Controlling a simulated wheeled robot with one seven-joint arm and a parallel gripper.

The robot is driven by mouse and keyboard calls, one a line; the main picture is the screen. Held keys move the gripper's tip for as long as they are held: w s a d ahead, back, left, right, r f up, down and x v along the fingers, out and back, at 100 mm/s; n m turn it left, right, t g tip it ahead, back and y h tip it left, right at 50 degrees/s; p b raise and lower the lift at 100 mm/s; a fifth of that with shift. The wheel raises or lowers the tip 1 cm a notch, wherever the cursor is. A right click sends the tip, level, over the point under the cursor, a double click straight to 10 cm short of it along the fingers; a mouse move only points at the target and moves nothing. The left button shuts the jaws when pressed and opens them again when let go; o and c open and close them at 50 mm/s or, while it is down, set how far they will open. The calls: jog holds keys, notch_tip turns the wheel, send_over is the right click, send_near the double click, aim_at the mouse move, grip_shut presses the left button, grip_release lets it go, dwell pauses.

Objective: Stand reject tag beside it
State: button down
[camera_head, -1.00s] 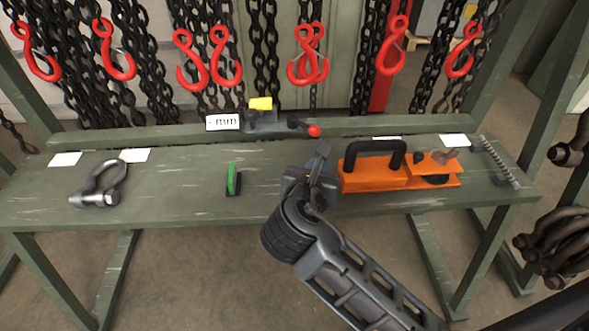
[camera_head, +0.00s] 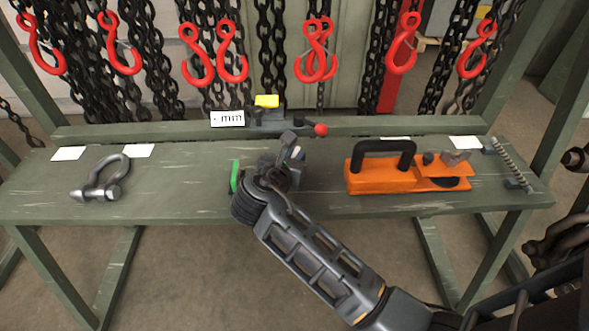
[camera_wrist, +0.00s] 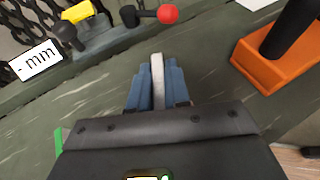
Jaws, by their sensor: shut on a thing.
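My gripper (camera_head: 295,153) is over the middle of the bench, just right of a small green upright piece (camera_head: 235,176). In the wrist view my gripper (camera_wrist: 158,82) has its blue fingers shut on a thin pale piece (camera_wrist: 157,75), seen edge-on. This may be the reject tag; no marking on it can be read. I cannot tell whether it touches the bench. The green piece is partly hidden by my arm and shows only at the left edge of the wrist view (camera_wrist: 58,141).
An orange tool with black handle (camera_head: 385,178) is to the right, a shackle (camera_head: 101,181) to the left. White cards (camera_head: 69,153) lie along the back. Red hooks (camera_head: 316,52) hang behind.

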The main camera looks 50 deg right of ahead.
jog(key=shift+f, duration=1.85)
jog(key=shift+f, duration=0.15)
jog(key=c, duration=1.1)
grip_release()
